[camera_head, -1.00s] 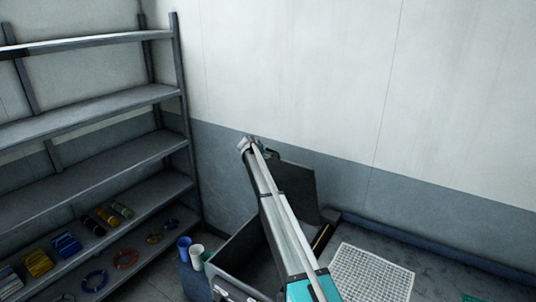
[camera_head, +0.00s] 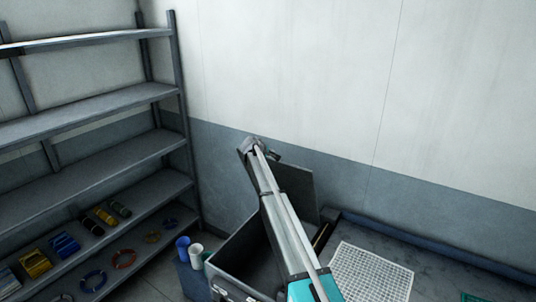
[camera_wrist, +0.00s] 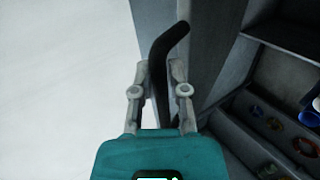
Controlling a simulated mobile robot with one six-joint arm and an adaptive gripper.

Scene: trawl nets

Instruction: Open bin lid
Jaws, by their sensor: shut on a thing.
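The grey bin (camera_head: 233,256) stands on the floor at bottom middle of the head view, partly hidden by my arm. Its dark grey lid (camera_head: 300,188) stands raised, close to upright, at the bin's back side, and the bin's mouth is open. My gripper (camera_wrist: 161,80) is shut on a black bent handle (camera_wrist: 171,42), which passes between its two fingers in the wrist view. In the head view my gripper (camera_head: 262,150) is at the lid's upper edge, and the handle is mostly hidden there.
A grey shelf rack (camera_head: 95,150) stands at the left, with coloured rolls and rings on its lower boards. Blue and white cups (camera_head: 196,251) stand left of the bin. A white grid (camera_head: 372,272) lies on the surface at the right. The wall is close behind the lid.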

